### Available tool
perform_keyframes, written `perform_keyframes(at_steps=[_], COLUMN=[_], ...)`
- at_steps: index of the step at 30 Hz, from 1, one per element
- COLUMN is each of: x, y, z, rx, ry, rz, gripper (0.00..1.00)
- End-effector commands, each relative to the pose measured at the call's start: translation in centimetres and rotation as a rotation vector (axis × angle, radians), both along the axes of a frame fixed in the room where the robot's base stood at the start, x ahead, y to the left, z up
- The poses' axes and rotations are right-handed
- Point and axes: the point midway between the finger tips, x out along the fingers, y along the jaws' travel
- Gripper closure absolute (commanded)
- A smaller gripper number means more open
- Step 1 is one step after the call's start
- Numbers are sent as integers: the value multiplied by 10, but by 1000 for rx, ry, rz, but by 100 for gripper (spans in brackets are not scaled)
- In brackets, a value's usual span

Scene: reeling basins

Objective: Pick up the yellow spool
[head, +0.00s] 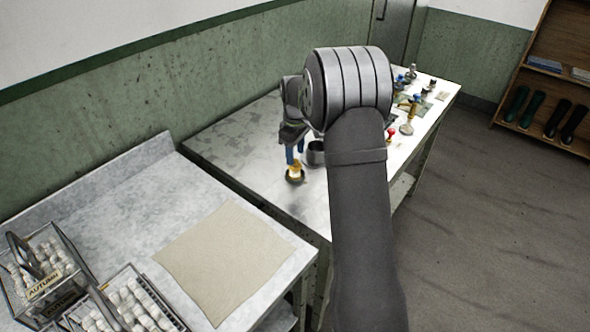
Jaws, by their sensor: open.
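A small yellow spool (295,172) with a pale front stands on the metal table (225,145) in the head view, with a dark round base or dish at its foot. My gripper (295,152) points down just above the spool, its blue fingers apart. The finger tips reach close to the spool's top; I cannot tell whether they are around it or touch it. My arm covers part of the table to the right.
Several small coloured items, one with a red top (390,134), stand beyond my arm. A beige cloth (225,262) and wire baskets of white cocoons (128,300) lie on the nearer counter.

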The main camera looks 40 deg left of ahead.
Motion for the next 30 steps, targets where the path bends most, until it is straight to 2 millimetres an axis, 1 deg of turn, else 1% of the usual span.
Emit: perform_keyframes(at_steps=[4,9,12,15,21,22,24,27,30], x=[-2,-7,-7,-6,-6,-6,-6,-6,-6], y=[-1,-2,-2,-2,-2,-2,-2,-2,-2], z=[-11,-37,-49,-54,-55,-55,-55,-55,-54], rx=[-1,-2,-1,0,1,1,1,1,1], ry=[2,2,2,0,0,0,0,0,0], rz=[0,1,0,0,0,0,0,0,0], gripper=[51,51,51,51,51,53,67,83,83])
